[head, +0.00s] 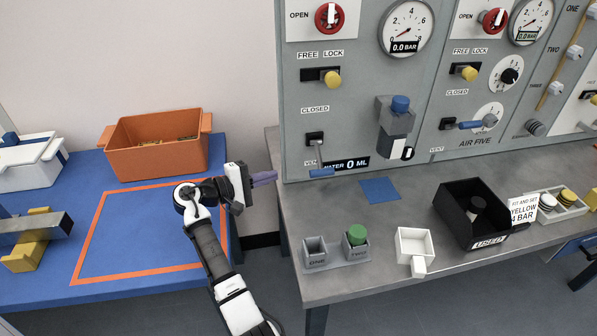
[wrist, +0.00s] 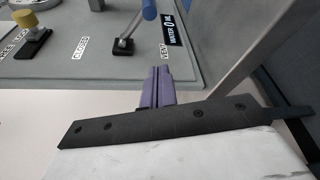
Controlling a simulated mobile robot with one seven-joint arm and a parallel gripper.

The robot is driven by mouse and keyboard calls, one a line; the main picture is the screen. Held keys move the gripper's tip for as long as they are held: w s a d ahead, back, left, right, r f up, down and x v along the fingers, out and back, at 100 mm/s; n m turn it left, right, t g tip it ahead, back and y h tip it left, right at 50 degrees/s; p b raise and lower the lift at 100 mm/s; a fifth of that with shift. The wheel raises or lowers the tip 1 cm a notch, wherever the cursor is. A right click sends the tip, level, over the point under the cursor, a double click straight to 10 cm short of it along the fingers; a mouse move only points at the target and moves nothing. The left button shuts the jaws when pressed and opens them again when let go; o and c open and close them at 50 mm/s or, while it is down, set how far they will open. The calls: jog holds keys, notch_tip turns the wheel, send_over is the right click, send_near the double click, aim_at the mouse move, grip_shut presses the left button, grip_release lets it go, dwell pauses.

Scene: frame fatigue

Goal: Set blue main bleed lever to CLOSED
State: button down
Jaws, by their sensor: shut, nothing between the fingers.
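A blue-handled lever (head: 321,172) is on the left wall panel, between a CLOSED label above and a VENT label below. Its handle sticks out low, on the VENT side. In the wrist view the blue handle (wrist: 149,9) is cut off by the top edge; its metal arm rises from a dark slot. A second blue lever (head: 470,125) on the right panel lies sideways between CLOSED and VENT. No label naming either lever as main is readable. My gripper (head: 264,178) is shut and empty, left of the left lever and apart from it. Its purple fingers (wrist: 157,76) point toward the panel.
A grey bench (head: 345,270) stands below the panels, with small cups, a white tray (head: 414,244) and a black bin (head: 470,215). A blue table (head: 85,200) with an orange box (head: 155,145) is on the left. A yellow knob (head: 333,79) sits above the left lever.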

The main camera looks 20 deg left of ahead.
aim_at(319, 159)
jog(key=shift+d, duration=0.1)
jog(key=b+x, duration=0.3)
jog(key=x, duration=0.6)
jog(key=shift+w+d+f, duration=0.2)
jog(key=shift+w+f, duration=0.05)
jog(key=shift+w, duration=0.05)
jog(key=shift+s+d+r+p, duration=0.45)
jog(key=shift+s+d, duration=0.1)
jog(key=shift+s, duration=0.2)
jog(key=shift+s+d+r+p, duration=0.4)
jog(key=shift+s+d, duration=0.15)
jog(key=shift+s, duration=0.15)
jog(key=shift+w, duration=0.1)
jog(key=shift+r, duration=0.1)
